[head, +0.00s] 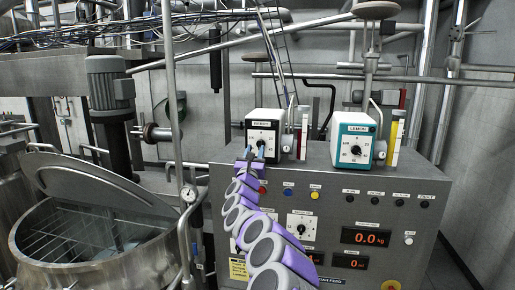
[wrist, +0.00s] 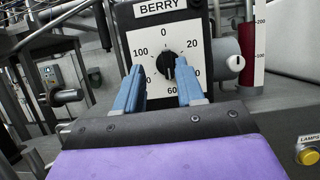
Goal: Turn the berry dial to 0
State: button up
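The berry dial unit (head: 262,127) is a black-edged box with a white face on the grey control console. In the wrist view its black knob (wrist: 168,62) sits mid-face, with 0 above, 20 to the right, 100 to the left and 60 below. I cannot clearly tell where the knob points. My gripper (wrist: 158,68) is open, its two blue fingers in front of the lower dial face. The right fingertip is close beside the knob; the left is farther off. Contact is unclear. The fingers hide part of the lower scale. In the head view my gripper (head: 255,152) is just below the dial.
A teal lemon dial unit (head: 352,138) stands to the right on the same console (head: 400,235). A berry sight tube (wrist: 255,45) and a grey cylindrical fitting (wrist: 226,62) are right of the berry face. An open steel vessel (head: 95,245) is at left.

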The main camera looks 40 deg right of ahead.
aim_at(263, 142)
jog(key=d, duration=0.3)
jog(key=shift+w+d+r, duration=0.2)
jog(key=shift+w+d, duration=0.1)
jog(key=shift+w, duration=0.1)
jog(key=shift+w+a, duration=0.1)
jog(key=shift+a, duration=0.15)
jog(key=shift+w+a, duration=0.1)
jog(key=shift+a, duration=0.4)
jog(key=c, duration=0.3)
jog(key=shift+s+d+r, duration=0.1)
jog(key=shift+s+r, duration=0.05)
jog(key=shift+s, duration=0.05)
grip_shut()
